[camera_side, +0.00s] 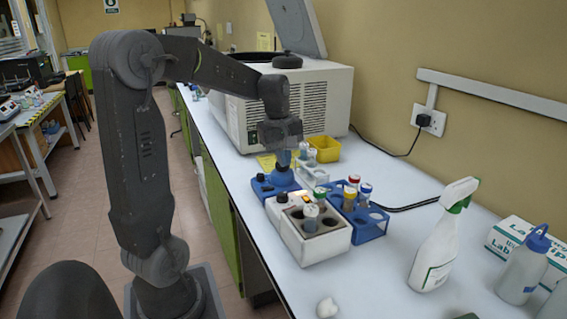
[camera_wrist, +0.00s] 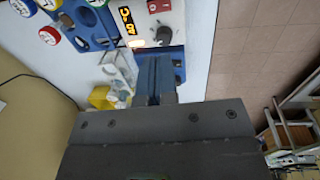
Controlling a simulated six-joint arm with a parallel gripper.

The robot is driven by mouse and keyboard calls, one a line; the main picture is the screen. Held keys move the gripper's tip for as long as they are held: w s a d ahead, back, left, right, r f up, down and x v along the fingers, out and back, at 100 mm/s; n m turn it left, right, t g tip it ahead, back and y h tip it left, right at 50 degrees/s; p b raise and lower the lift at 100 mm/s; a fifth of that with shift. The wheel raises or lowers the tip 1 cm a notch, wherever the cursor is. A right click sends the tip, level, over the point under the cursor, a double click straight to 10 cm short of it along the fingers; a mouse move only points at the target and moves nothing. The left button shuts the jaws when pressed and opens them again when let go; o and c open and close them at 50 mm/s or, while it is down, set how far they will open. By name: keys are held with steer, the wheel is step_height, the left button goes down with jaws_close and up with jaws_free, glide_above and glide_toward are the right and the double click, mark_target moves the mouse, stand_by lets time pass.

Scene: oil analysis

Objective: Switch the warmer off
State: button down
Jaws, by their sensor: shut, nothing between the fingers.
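The warmer (camera_side: 325,246) is a white block with dark wells on the bench, with at least one capped tube in it. In the wrist view its front panel (camera_wrist: 150,8) shows an orange lit display (camera_wrist: 126,20), a dark round knob (camera_wrist: 163,34) and a small orange lit switch (camera_wrist: 137,43). My gripper (camera_side: 283,165) is shut and empty, pointing down just behind the warmer in the side view. In the wrist view its closed fingers (camera_wrist: 156,62) are below the panel in the picture, near the switch. Whether they touch anything cannot be told.
A blue device (camera_side: 268,186) sits under my fingers. A blue rack (camera_side: 372,232) with capped tubes stands beside the warmer. A clear rack (camera_side: 313,174) and a yellow bin (camera_side: 325,150) are behind. A spray bottle (camera_side: 438,245) stands at right; a large centrifuge-like machine (camera_side: 318,98) is at the back.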

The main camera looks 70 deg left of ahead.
steer(key=shift+w+d+r, duration=0.1)
steer(key=shift+w+d, duration=0.05)
steer(key=shift+w, duration=0.4)
steer(key=f, duration=0.4)
steer(key=w+f, duration=0.1)
steer(key=f, duration=0.9)
steer(key=shift+w, duration=0.35)
